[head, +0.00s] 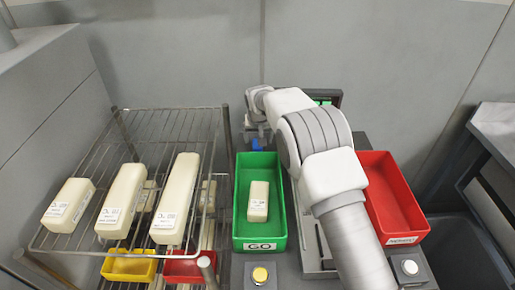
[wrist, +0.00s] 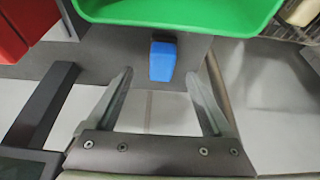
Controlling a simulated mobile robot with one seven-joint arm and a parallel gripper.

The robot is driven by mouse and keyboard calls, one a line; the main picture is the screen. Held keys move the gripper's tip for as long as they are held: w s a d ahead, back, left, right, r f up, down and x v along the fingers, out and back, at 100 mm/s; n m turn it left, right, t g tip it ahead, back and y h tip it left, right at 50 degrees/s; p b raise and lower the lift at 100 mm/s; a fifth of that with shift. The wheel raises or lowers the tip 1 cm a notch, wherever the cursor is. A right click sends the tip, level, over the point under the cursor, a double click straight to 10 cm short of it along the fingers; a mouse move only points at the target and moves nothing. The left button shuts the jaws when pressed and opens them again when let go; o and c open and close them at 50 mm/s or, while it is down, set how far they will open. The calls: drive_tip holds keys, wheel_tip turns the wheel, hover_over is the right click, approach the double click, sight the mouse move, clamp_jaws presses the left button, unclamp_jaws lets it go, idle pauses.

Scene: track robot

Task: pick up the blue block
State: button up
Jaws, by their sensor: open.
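The blue block (wrist: 162,61) stands on a grey surface close beside the green bin in the wrist view. In the head view only a small piece of it (head: 257,145) shows behind the far end of the green bin. My gripper (wrist: 159,73) is open, with its fingers apart and nothing held. In the wrist view the block appears between the two fingertips and mostly beyond them. I cannot tell the remaining distance in depth. In the head view my gripper is mostly hidden at the end of my arm, near the blue piece.
The green bin (head: 240,214) holds one cream block (head: 258,201). A red bin (head: 414,219) stands at the right, partly behind my arm. A wire rack (head: 152,122) with several cream packages stands at the left, with a yellow bin (head: 128,269) and another red bin (head: 186,270) below.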

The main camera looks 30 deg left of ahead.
drive_tip(key=shift+x, duration=2.6)
drive_tip(key=shift+a, duration=0.1)
drive_tip(key=shift+c, duration=0.2)
clamp_jaws()
